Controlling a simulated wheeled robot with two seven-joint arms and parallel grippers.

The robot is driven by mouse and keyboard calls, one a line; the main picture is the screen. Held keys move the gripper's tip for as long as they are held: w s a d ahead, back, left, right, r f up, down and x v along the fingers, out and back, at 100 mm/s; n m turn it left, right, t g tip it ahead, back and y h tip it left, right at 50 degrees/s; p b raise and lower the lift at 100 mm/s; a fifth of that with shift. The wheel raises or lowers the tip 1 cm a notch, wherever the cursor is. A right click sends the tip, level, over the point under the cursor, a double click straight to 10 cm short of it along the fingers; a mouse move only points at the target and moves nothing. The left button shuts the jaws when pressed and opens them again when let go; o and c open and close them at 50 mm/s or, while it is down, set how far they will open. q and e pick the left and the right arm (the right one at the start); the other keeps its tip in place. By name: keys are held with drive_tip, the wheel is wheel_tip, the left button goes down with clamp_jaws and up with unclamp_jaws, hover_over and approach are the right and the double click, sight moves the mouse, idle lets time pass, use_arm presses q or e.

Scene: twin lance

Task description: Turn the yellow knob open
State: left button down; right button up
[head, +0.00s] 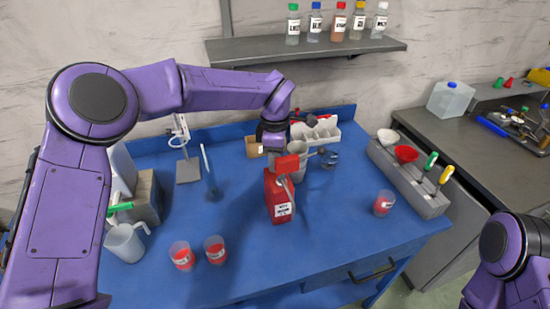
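I cannot make out a yellow knob for certain. A yellow-handled piece (447,174) stands at the right end of the grey rack (415,190), beside a green-handled one (431,160). My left gripper (279,152) points down just above the red canister (278,200) in the middle of the blue table. A red block-like part (287,164) sits at the canister's top, close under the gripper. The fingers are too small and covered to tell if they are open or touching. Only a purple part of my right arm shows at the lower right; its gripper is outside the view.
The blue table (240,240) holds cups with red contents (181,257) at front left and one (383,203) at right. A clear jug (125,243) stands at left, a grey cylinder (298,160) behind the canister. A bottle shelf (310,48) hangs above. The front centre is clear.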

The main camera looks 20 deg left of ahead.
use_arm(q)
drive_tip(key=shift+n, duration=0.3)
drive_tip(key=n+b, duration=0.1)
drive_tip(key=n, duration=0.2)
drive_tip(key=shift+n, duration=0.4)
drive_tip(key=n+b, duration=0.1)
drive_tip(key=n, duration=0.3)
drive_tip(key=shift+f+n, duration=0.1)
drive_tip(key=shift+n, duration=0.2)
drive_tip(key=n+b, duration=0.2)
drive_tip(key=n, duration=0.2)
drive_tip(key=n+b, duration=0.2)
drive_tip(key=n, duration=0.2)
drive_tip(key=shift+n, duration=0.3)
drive_tip(key=shift+b, duration=0.3)
drive_tip(key=c, duration=0.9)
unclamp_jaws()
